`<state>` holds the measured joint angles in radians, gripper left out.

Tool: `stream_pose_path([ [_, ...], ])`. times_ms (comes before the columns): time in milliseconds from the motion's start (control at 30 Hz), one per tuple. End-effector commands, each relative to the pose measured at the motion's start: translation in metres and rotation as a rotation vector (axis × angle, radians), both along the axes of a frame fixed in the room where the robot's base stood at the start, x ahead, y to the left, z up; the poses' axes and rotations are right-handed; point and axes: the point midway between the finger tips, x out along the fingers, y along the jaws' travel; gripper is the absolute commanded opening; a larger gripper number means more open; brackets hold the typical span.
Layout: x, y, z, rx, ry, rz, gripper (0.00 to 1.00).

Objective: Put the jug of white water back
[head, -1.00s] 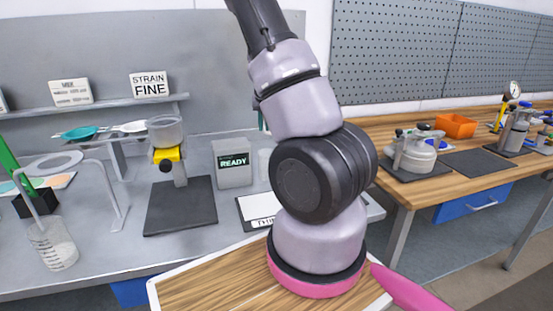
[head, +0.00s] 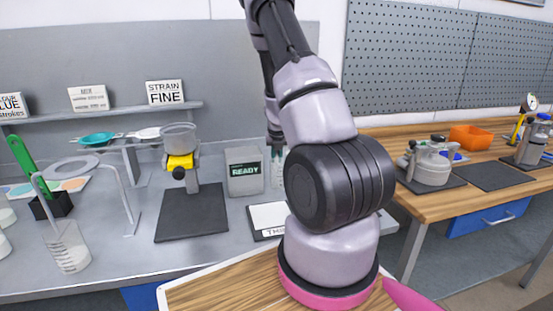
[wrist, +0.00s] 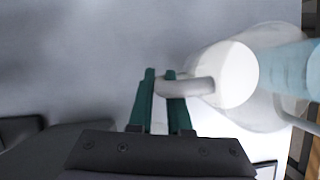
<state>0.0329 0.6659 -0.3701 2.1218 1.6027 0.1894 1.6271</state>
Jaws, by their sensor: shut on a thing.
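My gripper (wrist: 162,102) has two teal fingers shut on the pale handle (wrist: 190,87) of a jug. The jug (wrist: 230,76) shows in the wrist view as a white round shape right of the fingers. In the head view my gripper (head: 275,140) is behind the arm, just right of the grey READY box. The jug (head: 277,172) shows there as a pale strip below the fingers, mostly hidden by my arm. I cannot tell whether its base touches the bench.
A white-topped pad (head: 268,217) with a partly hidden label lies in front of the READY box (head: 244,172). A clear beaker (head: 70,252) stands at the far left. A pale blue vessel (wrist: 298,70) adjoins the jug.

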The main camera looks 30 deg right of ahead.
Motion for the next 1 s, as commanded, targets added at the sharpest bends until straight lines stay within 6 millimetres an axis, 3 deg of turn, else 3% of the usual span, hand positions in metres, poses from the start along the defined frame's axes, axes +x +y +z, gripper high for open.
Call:
stream_pose_path([
  [400,0.0006,0.0002,-0.0037,0.000,-0.001,0.000,0.00],
  [433,0.0004,0.0005,-0.0045,0.001,0.000,0.000,0.20],
  [500,0.0004,0.0003,-0.0041,0.000,-0.001,0.000,0.46],
  [1000,-0.0020,0.0013,0.0049,0.000,-0.001,0.002,0.46],
])
